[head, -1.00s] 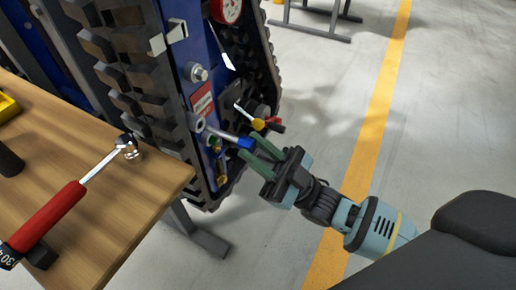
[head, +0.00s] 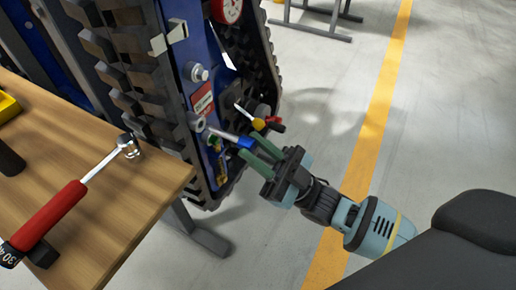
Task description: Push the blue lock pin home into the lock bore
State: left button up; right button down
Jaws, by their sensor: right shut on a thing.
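The blue lock pin (head: 244,143) has a blue end and a grey shank (head: 222,134) that points left toward the carrier. My right gripper (head: 254,151) is shut on the blue end, its green fingers reaching in from the right. The lock bore (head: 197,122) seems to be the round grey metal fitting on the blue carrier plate. The shank's tip lies close to this fitting; I cannot tell whether it is inside. My left gripper is not in view.
A wooden table (head: 95,190) on the left carries a red-handled torque wrench (head: 52,213). The black track (head: 125,80) flanks the plate. Yellow and red-black levers (head: 260,123) stick out just above the pin.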

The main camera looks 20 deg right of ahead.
aim_at(217, 133)
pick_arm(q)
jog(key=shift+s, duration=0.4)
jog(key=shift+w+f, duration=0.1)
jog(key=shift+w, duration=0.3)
pick_arm(e)
jog(key=shift+w+a, duration=0.45)
jog(key=shift+w, duration=0.15)
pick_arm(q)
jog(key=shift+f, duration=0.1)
pick_arm(e)
jog(key=shift+w+a, duration=0.15)
jog(key=shift+w, duration=0.05)
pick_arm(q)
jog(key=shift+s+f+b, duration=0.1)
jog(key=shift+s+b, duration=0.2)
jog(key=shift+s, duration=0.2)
pick_arm(e)
jog(key=shift+w+a, duration=0.3)
jog(key=shift+w, duration=0.05)
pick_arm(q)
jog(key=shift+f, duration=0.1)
pick_arm(e)
jog(key=shift+w+a, duration=0.2)
jog(key=shift+w, duration=0.05)
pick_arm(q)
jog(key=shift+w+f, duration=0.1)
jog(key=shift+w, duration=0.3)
pick_arm(e)
jog(key=shift+w+a, duration=0.3)
jog(key=shift+w, duration=0.1)
